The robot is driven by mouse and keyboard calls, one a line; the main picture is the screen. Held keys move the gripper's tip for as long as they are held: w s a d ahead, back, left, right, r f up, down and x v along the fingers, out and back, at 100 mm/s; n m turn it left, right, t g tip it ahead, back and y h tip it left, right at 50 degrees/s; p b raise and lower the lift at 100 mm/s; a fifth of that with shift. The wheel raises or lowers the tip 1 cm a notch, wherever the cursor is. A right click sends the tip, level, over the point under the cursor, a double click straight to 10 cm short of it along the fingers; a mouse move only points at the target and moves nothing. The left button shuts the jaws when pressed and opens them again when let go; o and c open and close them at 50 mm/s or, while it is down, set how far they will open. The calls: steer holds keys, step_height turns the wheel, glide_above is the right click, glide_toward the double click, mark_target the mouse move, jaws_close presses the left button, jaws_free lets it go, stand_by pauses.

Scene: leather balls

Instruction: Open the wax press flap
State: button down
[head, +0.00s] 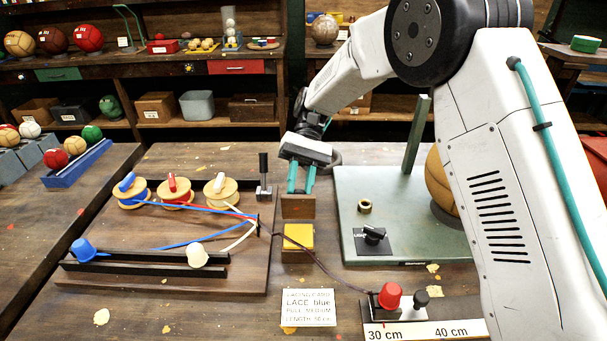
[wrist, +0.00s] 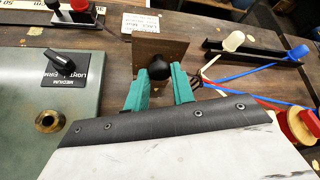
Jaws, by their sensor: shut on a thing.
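The wax press (head: 298,257) is a small wooden block with a yellow top (head: 298,236), on the table left of the green board. Its brown wooden flap (head: 298,207) stands up, roughly upright, at the far side of the yellow top. In the wrist view the flap (wrist: 147,47) hides the yellow top and carries a round black knob (wrist: 158,68). My gripper (head: 300,188) reaches down behind the flap. Its teal fingers (wrist: 160,88) lie on either side of the knob, shut on it. The knob is hidden in the head view.
A green board (head: 385,195) with a post, dial and brass ring stands close on the right. A wooden lacing board (head: 110,225) with spools and blue lace lies on the left. A label card (head: 308,308) and a red knob (head: 389,295) are nearer.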

mark_target(298, 195)
steer(key=shift+w+f+g, duration=0.25)
steer(key=shift+g, duration=0.35)
steer(key=c, duration=1.2)
jaws_free()
steer(key=shift+o, duration=0.2)
steer(key=r, duration=0.3)
steer(key=shift+s+d+r, duration=0.15)
steer(key=shift+s+r, duration=0.2)
steer(key=shift+r, duration=0.05)
steer(key=s+d+r, duration=0.1)
steer(key=s+d, duration=0.4)
steer(key=s, duration=0.9)
steer(key=shift+s+d, duration=0.15)
steer(key=shift+r, duration=0.1)
